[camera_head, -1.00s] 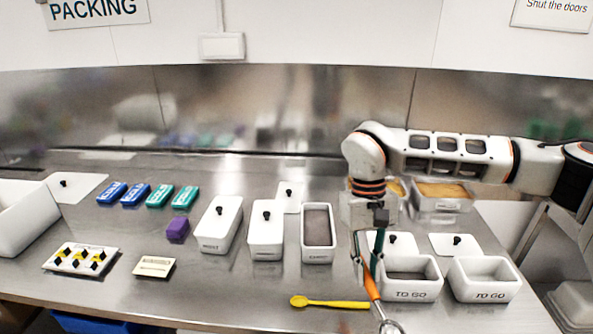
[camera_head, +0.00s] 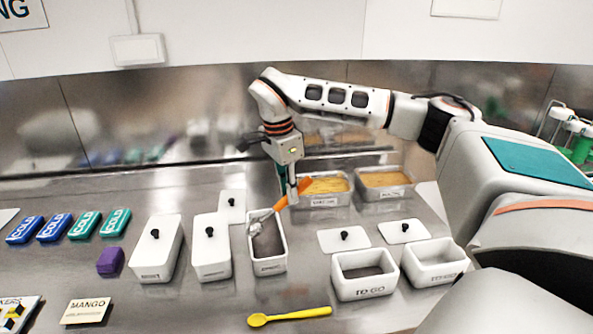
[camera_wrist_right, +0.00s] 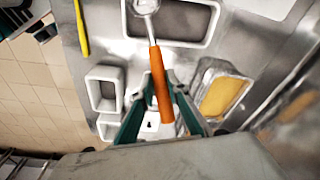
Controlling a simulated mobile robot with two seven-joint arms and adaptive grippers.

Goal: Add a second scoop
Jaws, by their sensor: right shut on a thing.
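My right gripper (camera_head: 289,190) is shut on the orange handle of a scoop (camera_head: 293,197). The scoop tilts down to the left, and its metal head is over the open white tub (camera_head: 281,262). That tub holds a dark grey-brown filling; I cannot tell whether the head touches it. In the right wrist view the scoop (camera_wrist_right: 160,85) points away from the gripper (camera_wrist_right: 158,100), its head over a white tub. The left TO GO box (camera_head: 365,290) is open with a greyish inside. The right TO GO box (camera_head: 432,275) is open and looks empty. My left gripper is out of view.
Two lidded white tubs (camera_head: 158,248) stand left of the open tub. Loose lids (camera_head: 343,240) lie behind the boxes. Metal pans with yellow filling (camera_head: 385,180) stand at the back. A yellow spoon (camera_head: 290,316) lies in front. COLD packs (camera_head: 84,225) and a purple block (camera_head: 110,261) are left.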

